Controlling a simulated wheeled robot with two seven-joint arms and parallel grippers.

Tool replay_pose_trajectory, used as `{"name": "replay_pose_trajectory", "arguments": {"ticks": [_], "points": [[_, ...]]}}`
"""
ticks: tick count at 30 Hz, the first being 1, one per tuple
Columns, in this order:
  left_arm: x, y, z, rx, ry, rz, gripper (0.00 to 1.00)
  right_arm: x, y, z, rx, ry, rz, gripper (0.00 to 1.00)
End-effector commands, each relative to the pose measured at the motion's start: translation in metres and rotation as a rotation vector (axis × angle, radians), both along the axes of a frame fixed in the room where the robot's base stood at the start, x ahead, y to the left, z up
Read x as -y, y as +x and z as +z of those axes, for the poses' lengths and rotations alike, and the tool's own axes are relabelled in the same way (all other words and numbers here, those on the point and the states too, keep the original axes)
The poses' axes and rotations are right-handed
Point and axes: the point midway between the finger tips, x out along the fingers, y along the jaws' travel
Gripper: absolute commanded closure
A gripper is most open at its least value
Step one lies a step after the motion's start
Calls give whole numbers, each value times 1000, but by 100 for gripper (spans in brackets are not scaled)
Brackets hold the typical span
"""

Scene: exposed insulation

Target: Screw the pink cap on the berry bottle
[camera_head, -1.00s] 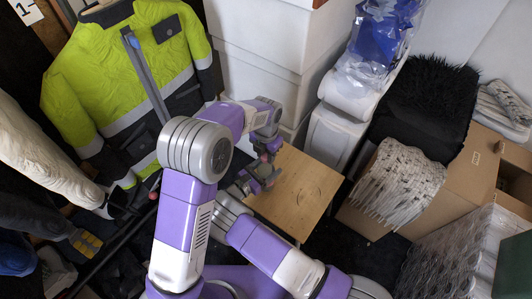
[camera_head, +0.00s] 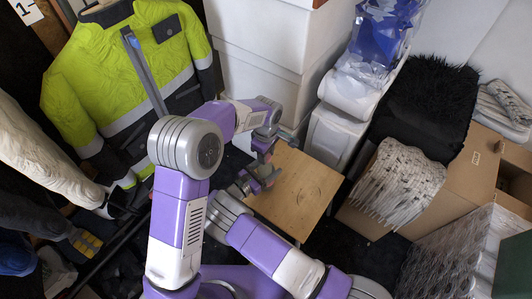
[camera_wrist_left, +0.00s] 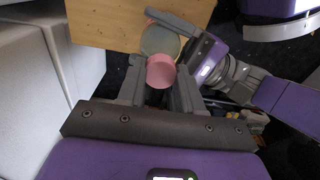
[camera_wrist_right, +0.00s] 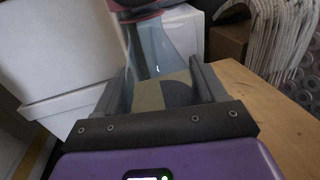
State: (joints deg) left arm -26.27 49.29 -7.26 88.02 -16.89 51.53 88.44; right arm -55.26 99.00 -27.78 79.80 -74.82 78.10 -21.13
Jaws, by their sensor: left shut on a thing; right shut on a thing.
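The pink cap (camera_wrist_left: 161,71) sits between the fingers of my left gripper (camera_wrist_left: 159,76), which is shut on it. The clear bottle (camera_wrist_right: 160,55), with a beige and grey label, stands between the fingers of my right gripper (camera_wrist_right: 163,82), which is shut on it. Pink shows at the bottle's top in the right wrist view, below dark gripper parts. In the left wrist view the bottle (camera_wrist_left: 160,42) appears just beyond the cap. Whether cap and neck touch cannot be told. In the head view, the left gripper (camera_head: 264,146) is above the right gripper (camera_head: 256,182), and both hide the bottle and cap.
A small wooden table (camera_head: 305,190) lies beside and below the grippers, with its visible top clear. White boxes (camera_head: 262,65) stand behind. Cardboard boxes (camera_head: 460,185) and white hangers (camera_head: 398,180) are at the right. A yellow jacket (camera_head: 85,80) hangs at the left.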

Motion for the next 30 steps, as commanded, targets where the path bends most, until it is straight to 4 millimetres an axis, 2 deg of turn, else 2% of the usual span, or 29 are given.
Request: {"name": "replay_pose_trajectory", "arguments": {"ticks": [30], "points": [[0,0,-2,-1,-1,-2132,100,0,0,0,0,0,0,100]]}}
